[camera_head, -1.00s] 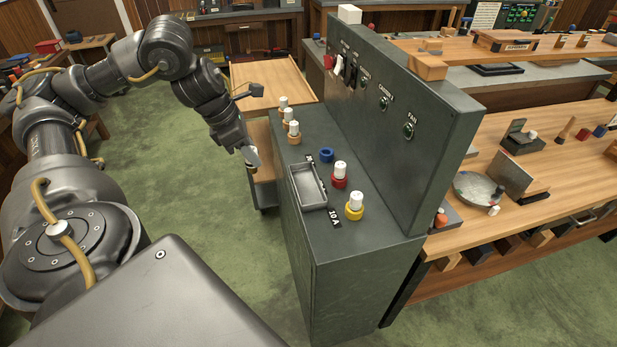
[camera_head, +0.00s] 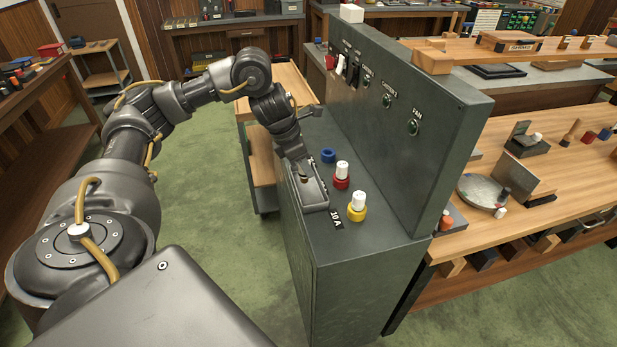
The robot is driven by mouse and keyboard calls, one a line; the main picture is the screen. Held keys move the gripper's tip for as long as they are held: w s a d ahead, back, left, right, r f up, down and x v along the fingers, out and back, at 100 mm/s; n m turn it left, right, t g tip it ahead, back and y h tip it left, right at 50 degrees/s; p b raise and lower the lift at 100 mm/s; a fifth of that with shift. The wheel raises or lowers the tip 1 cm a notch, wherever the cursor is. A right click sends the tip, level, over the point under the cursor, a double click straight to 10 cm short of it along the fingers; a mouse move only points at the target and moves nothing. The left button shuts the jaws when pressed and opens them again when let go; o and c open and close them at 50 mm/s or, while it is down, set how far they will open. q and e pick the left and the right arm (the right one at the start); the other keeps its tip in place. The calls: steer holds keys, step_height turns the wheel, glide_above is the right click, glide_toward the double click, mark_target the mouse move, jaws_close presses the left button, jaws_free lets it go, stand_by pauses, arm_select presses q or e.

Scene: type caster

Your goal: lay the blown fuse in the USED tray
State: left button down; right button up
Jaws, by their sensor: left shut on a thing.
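My left gripper (camera_head: 303,176) points down over the grey metal tray (camera_head: 318,206) on the cabinet top and covers the far part of it. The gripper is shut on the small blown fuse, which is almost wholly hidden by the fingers. I cannot tell whether the fuse touches the tray floor. The near end of the tray shows bare. A blue fuse base (camera_head: 328,156) stands empty beside the gripper. My right gripper is not in view.
White fuses stand in a red base (camera_head: 341,175) and a yellow base (camera_head: 357,206) right of the tray. The tall switch panel (camera_head: 428,150) rises behind them. The cabinet top in front of the tray is clear.

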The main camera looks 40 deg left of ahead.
arm_select(q)
steer(key=shift+w+d+f, duration=0.1)
steer(key=shift+w, duration=0.05)
steer(key=x, duration=0.1)
steer(key=p+x, duration=0.1)
steer(key=x, duration=0.1)
steer(key=shift+a, duration=0.25)
steer(key=shift+f, duration=0.55)
steer(key=shift+s, duration=0.2)
steer(key=c, duration=1.1)
jaws_free()
